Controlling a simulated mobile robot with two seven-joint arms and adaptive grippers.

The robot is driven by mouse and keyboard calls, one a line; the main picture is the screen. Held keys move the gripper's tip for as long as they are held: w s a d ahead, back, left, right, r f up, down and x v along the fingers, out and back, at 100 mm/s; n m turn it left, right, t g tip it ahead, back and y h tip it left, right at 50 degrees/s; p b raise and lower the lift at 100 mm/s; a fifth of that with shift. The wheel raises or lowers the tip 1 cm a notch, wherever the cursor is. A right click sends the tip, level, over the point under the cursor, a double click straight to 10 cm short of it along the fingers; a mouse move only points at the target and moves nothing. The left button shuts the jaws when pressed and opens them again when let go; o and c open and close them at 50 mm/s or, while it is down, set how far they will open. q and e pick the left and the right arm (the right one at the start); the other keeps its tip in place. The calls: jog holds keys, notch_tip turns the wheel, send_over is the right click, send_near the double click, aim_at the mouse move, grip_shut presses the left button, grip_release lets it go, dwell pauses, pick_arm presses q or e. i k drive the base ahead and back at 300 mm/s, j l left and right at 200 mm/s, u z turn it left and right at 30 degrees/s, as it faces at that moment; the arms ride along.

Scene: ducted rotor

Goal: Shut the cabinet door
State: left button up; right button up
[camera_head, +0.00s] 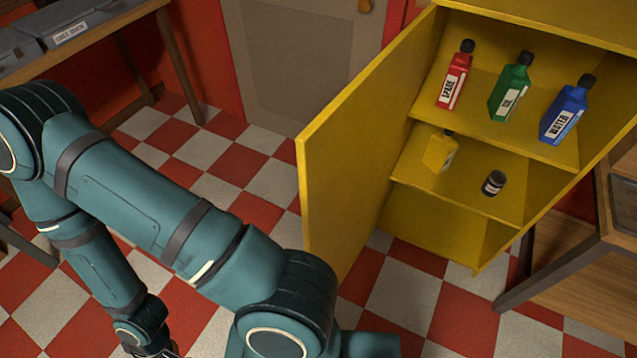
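The yellow cabinet (497,240) stands at the right, with its front open. Its yellow door (352,150) is swung wide open toward the left of the cabinet, showing a broad flat panel. My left arm crosses the lower left, in front of the floor and close to the door's lower left edge in the picture; I cannot tell whether they touch. Only a sliver of my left gripper (168,351) shows at the bottom edge, well left of the door, so its fingers are hidden. My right gripper is out of view.
Red (455,80), green (511,88) and blue (567,110) bottles stand on the upper shelf. A yellow bottle (439,153) and a small dark jar (493,183) are below. A wooden table (560,262) stands at right, a bench (90,40) at upper left. Checkered floor lies between.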

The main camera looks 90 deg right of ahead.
aim_at(345, 157)
jog(key=i+z, duration=0.15)
jog(key=i, duration=0.55)
jog(key=i+j+z, duration=0.1)
jog(key=i, duration=0.55)
jog(key=j+z, duration=0.1)
jog(key=z, duration=3.95)
jog(key=i+j, duration=0.1)
jog(key=j, duration=0.45)
jog(key=i+j, duration=0.1)
jog(key=j, duration=0.4)
jog(key=i+l+z, duration=0.15)
jog(key=l, duration=0.3)
jog(key=k+u, duration=0.05)
